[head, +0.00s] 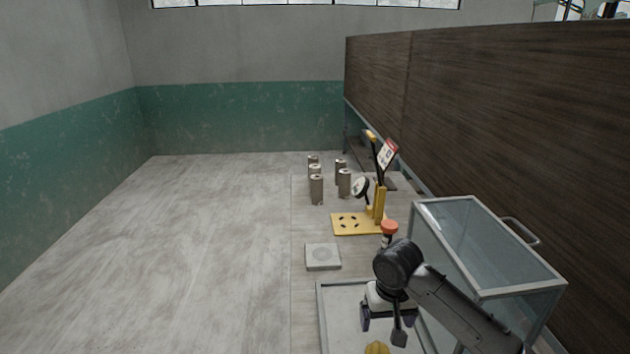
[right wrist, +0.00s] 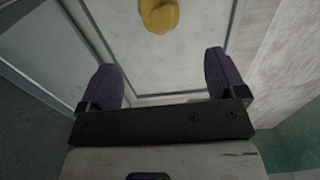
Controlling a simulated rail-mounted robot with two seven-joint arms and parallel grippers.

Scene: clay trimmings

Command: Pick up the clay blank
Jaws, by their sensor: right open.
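An ochre-yellow lump, apparently the clay blank (head: 377,348), shows at the bottom edge of the head view, partly cut off. It lies inside a pale shallow tray (head: 321,312). In the right wrist view the lump (right wrist: 159,15) is at the top edge, beyond the fingertips and roughly centred between them. My right gripper (head: 382,326) is over the tray, near the lump; its two dark purple fingers (right wrist: 160,72) are spread apart with nothing between them. My left gripper is not in view.
A glass-sided box (head: 485,245) with a handle stands right of the tray. A grey square block (head: 322,256), a yellow plate with holes (head: 350,224), an orange-topped item (head: 389,228) and several brown cylinders (head: 316,189) stand farther back. A dark wood panel (head: 500,110) borders the right.

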